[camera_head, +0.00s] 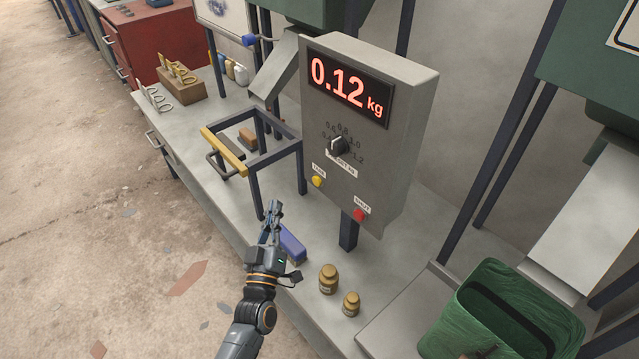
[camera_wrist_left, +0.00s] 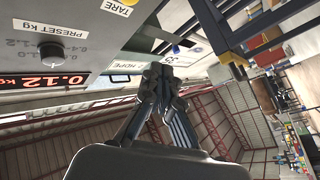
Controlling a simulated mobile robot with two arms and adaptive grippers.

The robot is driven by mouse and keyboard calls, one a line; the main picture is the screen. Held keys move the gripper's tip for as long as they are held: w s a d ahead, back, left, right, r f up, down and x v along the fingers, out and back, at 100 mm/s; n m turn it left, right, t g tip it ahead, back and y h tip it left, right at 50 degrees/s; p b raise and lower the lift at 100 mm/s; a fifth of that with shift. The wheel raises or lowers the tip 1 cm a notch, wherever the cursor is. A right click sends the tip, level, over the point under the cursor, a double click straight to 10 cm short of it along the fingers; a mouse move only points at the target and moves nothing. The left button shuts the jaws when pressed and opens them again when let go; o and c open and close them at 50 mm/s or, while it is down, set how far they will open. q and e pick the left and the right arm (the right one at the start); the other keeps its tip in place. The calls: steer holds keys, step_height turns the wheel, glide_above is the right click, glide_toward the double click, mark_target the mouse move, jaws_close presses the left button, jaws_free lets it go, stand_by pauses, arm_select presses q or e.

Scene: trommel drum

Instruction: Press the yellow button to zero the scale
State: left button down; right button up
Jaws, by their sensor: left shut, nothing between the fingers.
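The scale's grey control box (camera_head: 385,165) stands on a post above the bench. Its red display (camera_head: 347,85) reads 0.12 kg. The yellow button (camera_head: 317,181) sits low on the left of its front, under a small label. In the left wrist view a TARE label (camera_wrist_left: 118,7) shows at the top edge, with a bit of yellow beside it. My left gripper (camera_head: 275,207) is shut and empty, below and left of the yellow button and apart from it. In the left wrist view its fingers (camera_wrist_left: 160,75) are together. My right gripper is not in view.
A red button (camera_head: 359,215) and a dark dial (camera_head: 337,145) are on the same panel. A blue block (camera_head: 291,243) and two brass weights (camera_head: 328,278) stand on the bench. A dark frame with a yellow bar (camera_head: 223,152) is to the left. A green bin (camera_head: 507,318) is at lower right.

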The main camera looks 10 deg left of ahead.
mark_target(317, 181)
arm_select(q)
steer(key=w+d+b, duration=0.3)
steer(key=w+d, duration=0.2)
steer(key=w, duration=0.2)
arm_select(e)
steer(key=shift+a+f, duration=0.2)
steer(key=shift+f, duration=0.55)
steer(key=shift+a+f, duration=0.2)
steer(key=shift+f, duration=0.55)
arm_select(q)
steer(key=shift+d, duration=0.1)
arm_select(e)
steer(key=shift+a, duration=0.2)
arm_select(q)
steer(key=shift+w, duration=0.1)
steer(key=shift+w+d, duration=0.2)
steer(key=shift+d, duration=0.05)
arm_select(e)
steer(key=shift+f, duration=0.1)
arm_select(q)
steer(key=shift+w+d, duration=0.1)
steer(key=shift+w, duration=0.05)
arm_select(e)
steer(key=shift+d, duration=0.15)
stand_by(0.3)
